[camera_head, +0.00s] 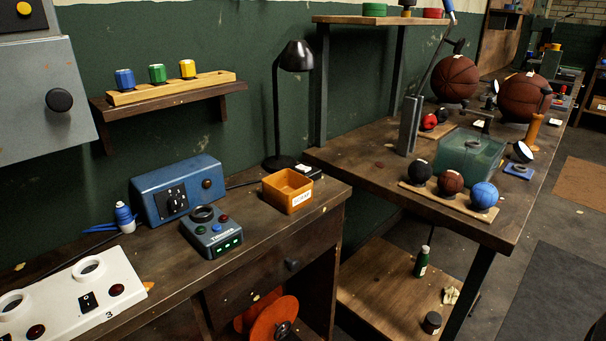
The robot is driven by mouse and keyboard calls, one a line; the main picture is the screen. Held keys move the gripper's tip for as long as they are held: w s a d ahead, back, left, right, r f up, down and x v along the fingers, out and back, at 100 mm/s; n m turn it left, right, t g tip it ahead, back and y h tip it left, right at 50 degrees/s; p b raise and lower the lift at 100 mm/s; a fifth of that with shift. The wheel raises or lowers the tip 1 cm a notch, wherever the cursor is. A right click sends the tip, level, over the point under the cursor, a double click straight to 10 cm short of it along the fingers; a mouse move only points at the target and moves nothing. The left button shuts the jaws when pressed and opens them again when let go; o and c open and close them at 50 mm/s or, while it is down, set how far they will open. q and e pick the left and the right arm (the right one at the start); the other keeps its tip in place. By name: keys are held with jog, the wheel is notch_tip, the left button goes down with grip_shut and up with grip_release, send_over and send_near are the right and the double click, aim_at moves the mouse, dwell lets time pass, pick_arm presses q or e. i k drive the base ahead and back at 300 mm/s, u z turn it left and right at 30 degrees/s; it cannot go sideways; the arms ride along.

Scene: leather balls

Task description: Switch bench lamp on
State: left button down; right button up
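The black bench lamp (295,56) stands at the back right of the near bench, with its round base by the green wall. Its shade points down and shows no glow. A small dark box with a pale top (308,172) sits just right of the lamp base; I cannot tell if it is a switch. A dark cable runs from near the blue dial box (176,190) toward the lamp base. A white panel (62,300) at the front left carries a black rocker switch (87,301). Neither of my grippers is in view.
An orange bin (287,190) stands in front of the lamp. A blue tester (212,234) with green lights sits at the bench's middle. A wall shelf (170,97) holds three coloured pieces. The right bench (380,163) carries balls and a greenish clear box (468,155).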

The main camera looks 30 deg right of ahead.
aim_at(300, 168)
jog(key=z, duration=1.95)
jog(key=i, duration=0.7)
jog(key=u, duration=1.75)
